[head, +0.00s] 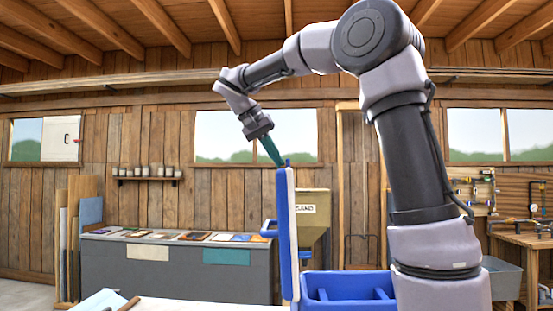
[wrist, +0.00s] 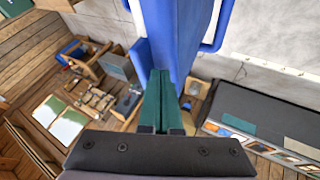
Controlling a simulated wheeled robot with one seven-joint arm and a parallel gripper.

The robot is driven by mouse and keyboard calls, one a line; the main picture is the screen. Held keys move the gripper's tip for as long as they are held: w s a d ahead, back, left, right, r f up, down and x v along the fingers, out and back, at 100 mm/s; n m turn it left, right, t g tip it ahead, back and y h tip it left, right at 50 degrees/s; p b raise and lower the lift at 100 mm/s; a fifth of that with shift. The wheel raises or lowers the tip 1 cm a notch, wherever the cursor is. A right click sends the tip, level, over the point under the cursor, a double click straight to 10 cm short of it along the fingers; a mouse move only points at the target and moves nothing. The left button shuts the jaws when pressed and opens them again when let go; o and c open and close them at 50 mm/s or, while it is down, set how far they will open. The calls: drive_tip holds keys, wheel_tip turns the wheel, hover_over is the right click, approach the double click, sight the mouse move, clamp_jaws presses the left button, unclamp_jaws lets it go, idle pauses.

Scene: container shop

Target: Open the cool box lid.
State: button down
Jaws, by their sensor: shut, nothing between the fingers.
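The blue cool box (head: 350,284) stands in front of my arm, its inside showing from above. Its lid (head: 288,235) stands upright at the box's left side, white on one face and blue on the other, with a blue handle (head: 269,229) sticking out to the left. My gripper (head: 279,162) is at the lid's top edge, its green fingers shut and empty; I cannot tell whether they touch it. In the wrist view the closed fingers (wrist: 160,74) point at the blue lid (wrist: 182,40), with a handle (wrist: 216,28) on its right.
A light worktop (head: 190,303) lies at the front, with a cloth (head: 98,301) at its left. A long grey counter (head: 175,272) with colour samples and a sand bin (head: 313,213) stand behind. A workbench (head: 525,238) is at the right. Air left of the lid is clear.

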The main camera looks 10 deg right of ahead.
drive_tip(key=shift+d, duration=0.1)
drive_tip(key=s+d+y, duration=0.1)
drive_tip(key=s+d, duration=0.2)
drive_tip(key=d, duration=0.7)
drive_tip(key=shift+r, duration=0.2)
drive_tip(key=shift+a, duration=0.1)
